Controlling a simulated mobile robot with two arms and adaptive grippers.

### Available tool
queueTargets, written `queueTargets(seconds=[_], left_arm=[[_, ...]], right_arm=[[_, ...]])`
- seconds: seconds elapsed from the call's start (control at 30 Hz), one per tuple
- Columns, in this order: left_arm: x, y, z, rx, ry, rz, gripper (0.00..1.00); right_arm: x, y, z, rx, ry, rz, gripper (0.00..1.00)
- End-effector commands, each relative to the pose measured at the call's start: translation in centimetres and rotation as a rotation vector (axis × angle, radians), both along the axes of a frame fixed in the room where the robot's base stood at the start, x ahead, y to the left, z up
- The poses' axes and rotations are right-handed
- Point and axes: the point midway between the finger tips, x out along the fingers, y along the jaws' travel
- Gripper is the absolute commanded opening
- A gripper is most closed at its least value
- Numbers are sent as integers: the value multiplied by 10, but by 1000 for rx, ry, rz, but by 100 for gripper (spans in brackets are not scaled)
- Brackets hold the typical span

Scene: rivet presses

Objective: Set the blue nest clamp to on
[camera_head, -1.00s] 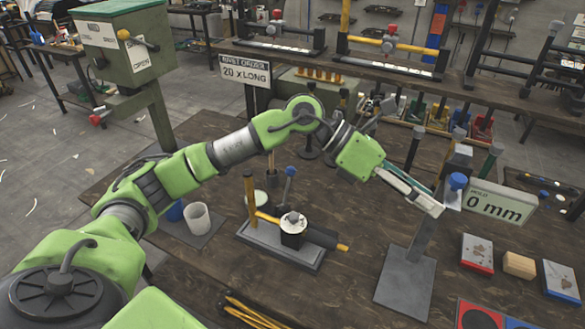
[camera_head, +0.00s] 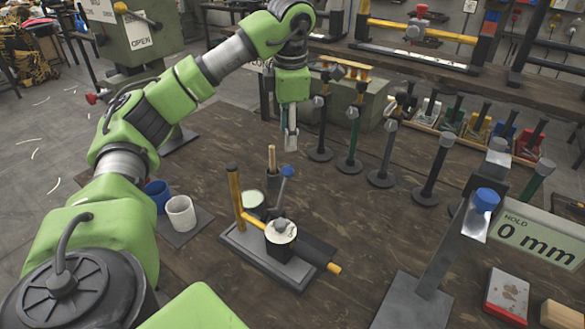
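My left gripper (camera_head: 291,140) points down over the wooden bench, its pale fingertips just above a lever with a blue ball knob (camera_head: 287,171) in the picture. I cannot tell whether they touch or how far apart the fingers are. The lever rises, slightly tilted, at a fixture with a grey base plate (camera_head: 245,244), a yellow post (camera_head: 235,198), a yellow bar and a white-topped round part (camera_head: 281,232). Another blue knob (camera_head: 486,200) sits on the grey gauge stand with the "HOLD 0 mm" display (camera_head: 541,240). My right gripper is not in view.
A white cup (camera_head: 181,213) and a blue cup (camera_head: 158,194) stand left of the fixture. Several dark posts on round bases (camera_head: 350,165) stand behind it. A red-edged box (camera_head: 507,296) and a wooden block (camera_head: 562,314) lie at the right front.

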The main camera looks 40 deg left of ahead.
Motion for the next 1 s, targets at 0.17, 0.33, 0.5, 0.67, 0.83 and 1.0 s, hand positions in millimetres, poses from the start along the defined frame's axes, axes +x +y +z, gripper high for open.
queueTargets(seconds=[0.17,0.33,0.5,0.67,0.83,1.0], left_arm=[[2,5,-36,1,4,1,39],[6,9,-72,0,4,-1,39],[10,12,-100,-1,1,-1,39],[11,14,-115,-2,1,-1,39],[12,14,-120,-3,-2,-1,39],[12,14,-120,-3,-2,-1,39]], right_arm=[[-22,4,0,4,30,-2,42],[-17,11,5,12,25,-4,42],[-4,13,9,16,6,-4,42],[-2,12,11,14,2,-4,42],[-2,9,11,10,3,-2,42],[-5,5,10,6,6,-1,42]])
